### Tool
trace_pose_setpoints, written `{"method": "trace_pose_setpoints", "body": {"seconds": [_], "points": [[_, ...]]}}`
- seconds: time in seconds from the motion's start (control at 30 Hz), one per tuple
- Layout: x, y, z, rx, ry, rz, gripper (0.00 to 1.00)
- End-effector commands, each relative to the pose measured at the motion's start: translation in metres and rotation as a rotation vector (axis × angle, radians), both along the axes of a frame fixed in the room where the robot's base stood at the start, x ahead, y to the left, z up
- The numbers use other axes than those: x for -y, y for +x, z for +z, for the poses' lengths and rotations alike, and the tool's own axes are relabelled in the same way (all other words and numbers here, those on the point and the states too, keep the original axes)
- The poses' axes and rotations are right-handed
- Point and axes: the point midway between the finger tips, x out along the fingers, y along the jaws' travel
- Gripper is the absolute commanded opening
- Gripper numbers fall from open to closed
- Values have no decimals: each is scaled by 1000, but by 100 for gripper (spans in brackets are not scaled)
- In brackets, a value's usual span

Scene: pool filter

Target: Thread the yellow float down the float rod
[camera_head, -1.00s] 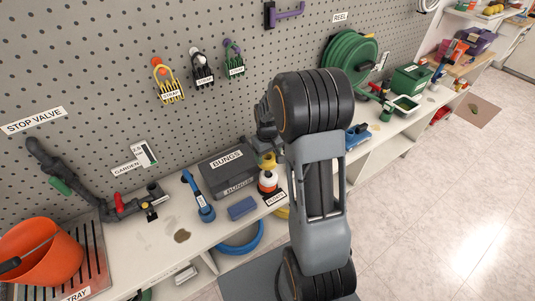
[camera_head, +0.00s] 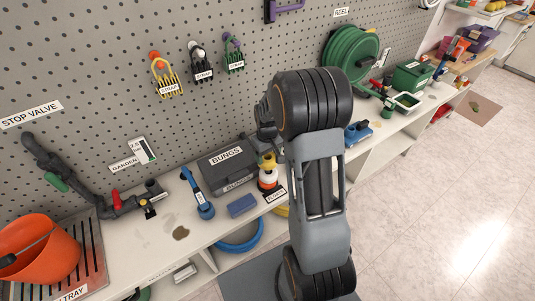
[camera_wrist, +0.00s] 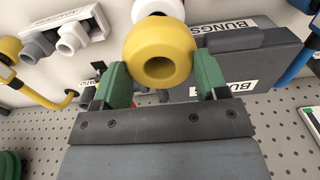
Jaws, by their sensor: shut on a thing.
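The yellow float (camera_head: 267,160) is a thick ring. In the wrist view the yellow float (camera_wrist: 160,45) faces me with its centre hole open toward the camera. My gripper (camera_wrist: 163,80) is shut on it, with a green pad on each side. A white float (camera_wrist: 158,8) with some red behind it shows just beyond the yellow one. In the head view the white and orange floats (camera_head: 267,179) are stacked below the yellow float, by a label. I cannot make out the rod, or tell whether the yellow float is around it. My arm hides most of the gripper there.
A blue block (camera_head: 242,205) and a blue-handled tool (camera_head: 201,196) lie on the bench. The pegboard (camera_head: 110,85) rises behind. A green hose reel (camera_head: 350,55) is to the right.

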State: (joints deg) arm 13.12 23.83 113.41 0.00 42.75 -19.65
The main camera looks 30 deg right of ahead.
Motion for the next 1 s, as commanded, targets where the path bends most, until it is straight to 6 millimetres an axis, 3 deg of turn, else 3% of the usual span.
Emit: {"method": "trace_pose_setpoints", "body": {"seconds": [1.0], "points": [[0,0,-24,-1,0,0,39]]}}
